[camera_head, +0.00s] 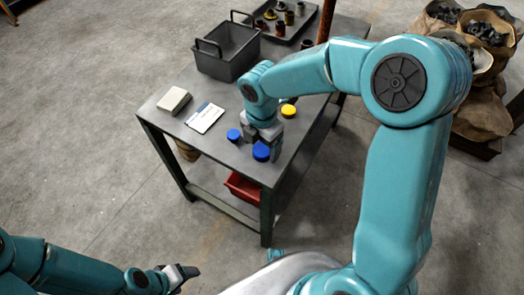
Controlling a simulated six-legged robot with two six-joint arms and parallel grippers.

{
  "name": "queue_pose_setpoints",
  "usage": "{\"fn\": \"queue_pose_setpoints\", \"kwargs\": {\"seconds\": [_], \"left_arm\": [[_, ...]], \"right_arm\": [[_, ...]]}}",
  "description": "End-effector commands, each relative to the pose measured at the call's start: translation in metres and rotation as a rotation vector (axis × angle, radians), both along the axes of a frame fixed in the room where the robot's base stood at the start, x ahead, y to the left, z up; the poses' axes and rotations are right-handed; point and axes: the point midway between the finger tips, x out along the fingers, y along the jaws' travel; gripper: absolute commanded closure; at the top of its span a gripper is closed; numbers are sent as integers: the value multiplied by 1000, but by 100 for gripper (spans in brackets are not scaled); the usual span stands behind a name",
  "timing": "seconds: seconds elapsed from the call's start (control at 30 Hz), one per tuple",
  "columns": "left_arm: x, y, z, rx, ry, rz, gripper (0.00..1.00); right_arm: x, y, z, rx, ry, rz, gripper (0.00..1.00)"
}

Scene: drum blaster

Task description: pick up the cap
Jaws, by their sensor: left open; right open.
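A larger blue cap (261,153) is on the near part of the grey table, at or just below the fingers of my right gripper (263,142). That gripper points down and is open; whether its fingers touch the cap cannot be told. A smaller blue cap (233,135) lies just left of the gripper. A yellow cap (288,111) lies behind it to the right. My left gripper (188,272) is open and empty, low at the bottom left, over the floor and away from the table.
The grey table (222,160) also holds a white card (205,118), a beige block (174,100), a dark grey bin (227,50) and a dark tray of small parts (284,25). A red bin (242,188) is below. Filled sacks (480,115) stand at right.

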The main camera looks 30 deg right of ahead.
Motion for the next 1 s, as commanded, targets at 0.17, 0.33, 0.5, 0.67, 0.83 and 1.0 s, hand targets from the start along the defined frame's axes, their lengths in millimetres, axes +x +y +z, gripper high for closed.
{"fn": "queue_pose_setpoints", "kwargs": {"seconds": [0.17, 0.33, 0.5, 0.67, 0.83, 1.0], "left_arm": [[0, 0, -4, 0, 0, 0, 32], [0, 0, -3, 0, 0, 0, 32], [0, 0, -3, 0, 0, 0, 32], [0, 0, -3, 0, 0, 0, 32], [0, 0, -3, 0, 0, 0, 32], [0, 0, 1, 0, 0, 0, 32]], "right_arm": [[0, 0, -15, 0, 0, -1, 16], [0, 0, -14, 0, 0, -1, 16], [0, 0, -14, 0, 0, -1, 65], [0, 0, -14, 0, 0, 0, 75], [0, 0, -13, 0, 0, 0, 75], [1, 0, 0, 0, -2, 0, 75]]}}
